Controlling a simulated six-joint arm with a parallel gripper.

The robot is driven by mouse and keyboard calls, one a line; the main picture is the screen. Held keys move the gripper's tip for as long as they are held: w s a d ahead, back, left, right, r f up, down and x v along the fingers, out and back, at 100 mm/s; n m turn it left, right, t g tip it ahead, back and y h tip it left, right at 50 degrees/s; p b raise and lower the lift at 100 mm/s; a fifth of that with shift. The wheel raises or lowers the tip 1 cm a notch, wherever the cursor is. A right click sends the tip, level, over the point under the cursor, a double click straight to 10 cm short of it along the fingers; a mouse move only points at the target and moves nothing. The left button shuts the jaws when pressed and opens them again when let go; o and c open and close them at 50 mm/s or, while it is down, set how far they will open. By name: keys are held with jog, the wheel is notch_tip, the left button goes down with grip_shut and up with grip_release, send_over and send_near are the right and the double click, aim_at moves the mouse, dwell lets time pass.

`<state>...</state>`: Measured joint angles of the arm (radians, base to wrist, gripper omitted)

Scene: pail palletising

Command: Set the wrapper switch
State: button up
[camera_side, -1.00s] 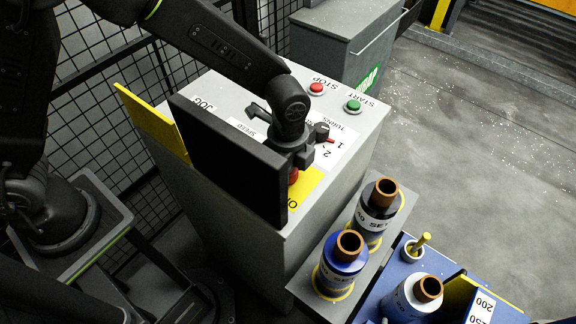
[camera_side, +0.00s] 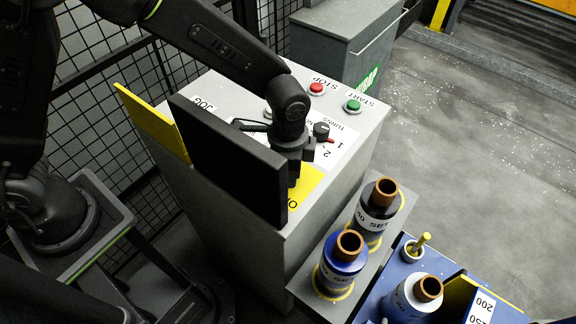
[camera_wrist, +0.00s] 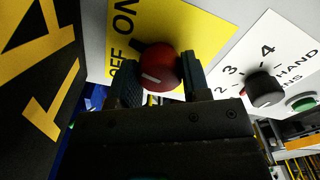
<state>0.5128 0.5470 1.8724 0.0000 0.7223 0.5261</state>
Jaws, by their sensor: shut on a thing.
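The red knob (camera_wrist: 160,72) sits on a yellow OFF/ON plate (camera_wrist: 205,38) in the wrist view. A white mark on it points left, roughly towards OFF. My gripper (camera_wrist: 160,76) is shut on the knob, with one dark finger on each side. In the side view my gripper (camera_side: 295,178) is low over the yellow plate (camera_side: 313,187) on top of the grey console (camera_side: 330,215). The knob is hidden there by the fingers.
A black turns dial (camera_side: 321,130) sits close beside my gripper. Red STOP (camera_side: 316,87) and green START (camera_side: 354,105) buttons lie behind. A dark upright panel (camera_side: 235,160) stands in front. Several bottles with copper-coloured tops, one of them blue (camera_side: 345,262), stand lower right.

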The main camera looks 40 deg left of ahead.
jog(key=shift+n, duration=0.6)
jog(key=o, duration=0.9)
jog(key=shift+o, duration=0.2)
jog(key=shift+r, duration=0.1)
notch_tip(320, 180, up, 14)
